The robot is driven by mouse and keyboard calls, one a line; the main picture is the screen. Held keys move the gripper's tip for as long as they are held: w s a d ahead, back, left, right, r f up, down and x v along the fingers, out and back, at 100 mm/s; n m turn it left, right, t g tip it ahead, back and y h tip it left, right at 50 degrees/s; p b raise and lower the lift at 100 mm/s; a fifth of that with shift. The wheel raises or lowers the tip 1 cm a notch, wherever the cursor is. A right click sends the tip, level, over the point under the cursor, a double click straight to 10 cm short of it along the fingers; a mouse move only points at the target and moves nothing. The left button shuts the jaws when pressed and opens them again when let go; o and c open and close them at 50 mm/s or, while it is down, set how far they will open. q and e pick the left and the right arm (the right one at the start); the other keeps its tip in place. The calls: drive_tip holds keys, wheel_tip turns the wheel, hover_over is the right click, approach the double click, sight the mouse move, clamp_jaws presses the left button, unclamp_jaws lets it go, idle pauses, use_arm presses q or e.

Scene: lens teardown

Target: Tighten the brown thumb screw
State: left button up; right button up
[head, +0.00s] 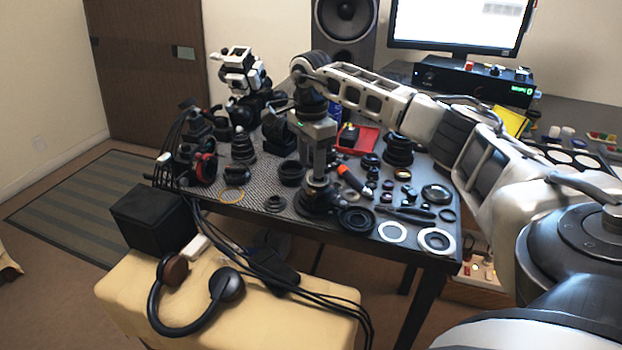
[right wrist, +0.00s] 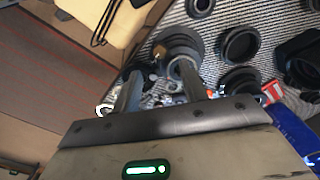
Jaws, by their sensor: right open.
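My right gripper (head: 318,172) points down over a dark, round lens assembly (head: 318,200) near the table's front edge. In the right wrist view the gripper (right wrist: 159,75) is open, with its two grey fingers apart. A small brown knob (right wrist: 158,50), which looks like the thumb screw, sits beside dark round lens parts (right wrist: 182,45), just beyond and between the fingertips. I see no clear contact between the fingers and the knob. In the head view I cannot make out the brown knob near the gripper. My left gripper is not in view.
The table is crowded with black lens rings and barrels (head: 398,150). An orange-handled tool (head: 352,180) lies right of the gripper. Two white rings (head: 392,232) (head: 437,241) lie at the front edge. Headphones (head: 190,300) rest on a beige stool (head: 270,318) in front.

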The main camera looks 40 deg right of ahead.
wheel_tip(320, 180, up, 9)
idle(0.7)
